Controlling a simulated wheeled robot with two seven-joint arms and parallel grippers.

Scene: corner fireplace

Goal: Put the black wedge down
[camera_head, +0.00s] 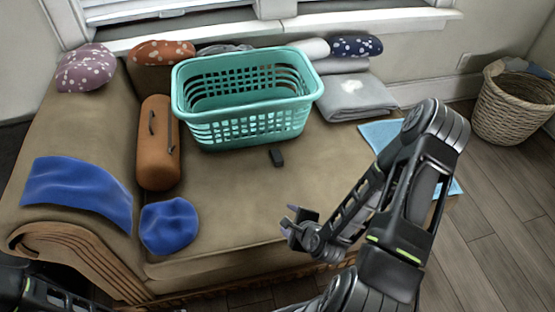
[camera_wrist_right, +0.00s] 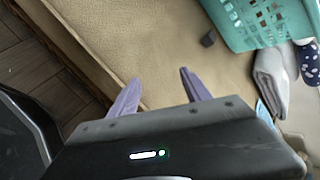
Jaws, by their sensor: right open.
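The black wedge (camera_head: 277,157) lies on the tan couch seat, just in front of the teal laundry basket (camera_head: 250,130). It also shows in the right wrist view (camera_wrist_right: 208,39), below the basket's corner. My right gripper (camera_head: 293,221) is over the front part of the seat, apart from the wedge and nearer to me. In the right wrist view its two purple fingers (camera_wrist_right: 158,90) are spread with nothing between them. Of my left arm only dark links show at the lower left of the head view; its gripper is out of view.
The couch (camera_head: 210,215) also bears a brown cylindrical case (camera_head: 158,150), a blue cloth (camera_head: 75,190), a blue cushion (camera_head: 169,226) and folded grey fabric (camera_head: 352,97). A wicker basket (camera_head: 510,110) stands on the floor at right.

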